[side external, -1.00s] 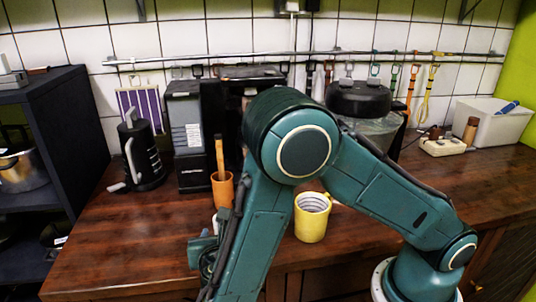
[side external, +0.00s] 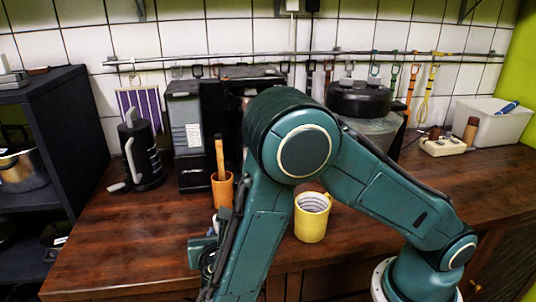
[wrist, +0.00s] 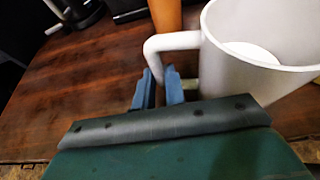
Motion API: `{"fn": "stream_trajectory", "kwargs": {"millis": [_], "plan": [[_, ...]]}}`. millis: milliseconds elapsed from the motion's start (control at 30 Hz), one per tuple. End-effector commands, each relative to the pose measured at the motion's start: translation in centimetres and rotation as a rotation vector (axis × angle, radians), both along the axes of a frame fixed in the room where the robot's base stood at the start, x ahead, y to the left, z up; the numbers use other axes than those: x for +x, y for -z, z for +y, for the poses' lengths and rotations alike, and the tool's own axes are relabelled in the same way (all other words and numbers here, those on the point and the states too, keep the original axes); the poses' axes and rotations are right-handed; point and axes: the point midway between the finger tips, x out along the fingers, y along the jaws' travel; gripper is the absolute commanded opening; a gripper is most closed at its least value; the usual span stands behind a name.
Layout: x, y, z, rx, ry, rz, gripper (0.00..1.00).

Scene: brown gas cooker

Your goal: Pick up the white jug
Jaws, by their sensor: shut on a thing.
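The white jug (wrist: 240,72) stands large at the right of the wrist view, its open top toward the camera and its handle (wrist: 170,42) on the left side. My gripper (wrist: 161,76) has its two blue fingers at the lower part of the handle and is shut on it. Whether the jug's base touches the counter cannot be seen. In the side view my arm hides nearly all of the jug; only a small pale patch (side external: 223,214) shows beside the arm, probably part of it.
An orange pot (side external: 222,190) with a wooden utensil stands behind the arm. A yellow mug (side external: 312,222) is right of it. A black kettle (side external: 142,158) and coffee machine (side external: 187,140) stand at the back left. The wooden counter (side external: 120,235) is clear at front left.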

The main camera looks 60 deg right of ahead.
Motion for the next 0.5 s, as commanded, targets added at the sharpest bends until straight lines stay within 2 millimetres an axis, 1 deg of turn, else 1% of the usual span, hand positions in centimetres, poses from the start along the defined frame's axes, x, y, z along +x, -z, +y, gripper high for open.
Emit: {"fn": "stream_trajectory", "kwargs": {"millis": [267,500], "plan": [[0.0,-0.4,0.0,-0.001,0.000,-0.002,0.00],[0.0,-1.2,0.0,0.000,-0.001,-0.002,0.00]]}}
